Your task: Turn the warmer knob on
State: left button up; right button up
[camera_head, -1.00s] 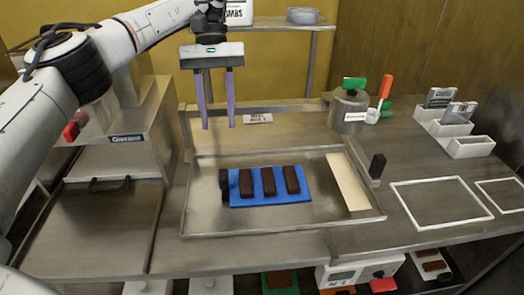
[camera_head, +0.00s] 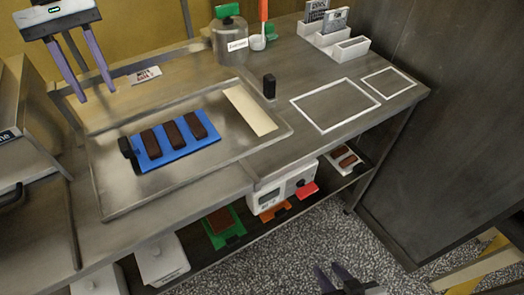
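A white box unit (camera_head: 268,200) with a small display and a dark round knob (camera_head: 300,183) on its front sits below the table's front edge. I cannot tell for certain that this is the warmer, or which way the knob is set. A red paddle (camera_head: 305,190) sticks out by the knob. My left gripper (camera_head: 96,94) is open and empty above the back left of the metal tray, far from the unit. My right gripper (camera_head: 328,266) shows at the bottom edge, open with nothing between its fingers, below and in front of the unit.
The metal tray (camera_head: 110,190) holds a blue mat (camera_head: 152,148) with three brown bars. A pot (camera_head: 230,45) and white holders (camera_head: 335,42) stand at the back. A shelf below holds a green board (camera_head: 222,238). A dark cabinet (camera_head: 450,120) stands right; speckled floor lies open in front.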

aim_at(306, 190)
jog(key=k, duration=1)
